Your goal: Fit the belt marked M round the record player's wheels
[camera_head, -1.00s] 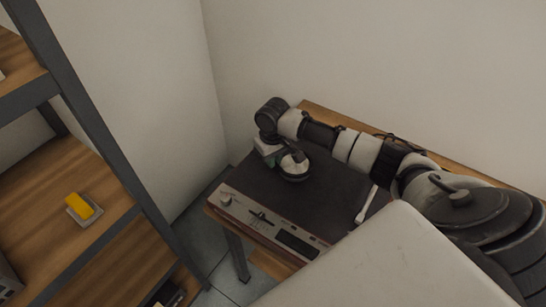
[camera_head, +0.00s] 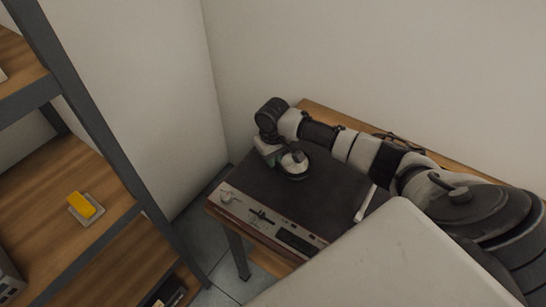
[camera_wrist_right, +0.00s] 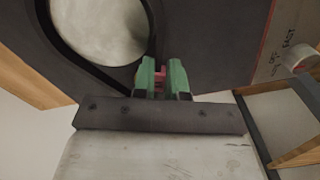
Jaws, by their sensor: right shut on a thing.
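A black band (camera_wrist_right: 72,58), seemingly the belt, curves around the wheel's near side towards my fingers. My right gripper (camera_wrist_right: 162,72) has green fingers, shut with a small red piece (camera_wrist_right: 159,82) between them, beside the wheel and low over the top. The fingers partly hide what they hold; no M is readable. My left gripper is out of view.
A wooden shelf (camera_head: 70,185) with a dark frame stands at the left, holding a yellow block (camera_head: 83,204) on a small dish. A pale, slim lever (camera_head: 364,204) lies at the player's right. Walls (camera_head: 340,60) close in behind and at the left.

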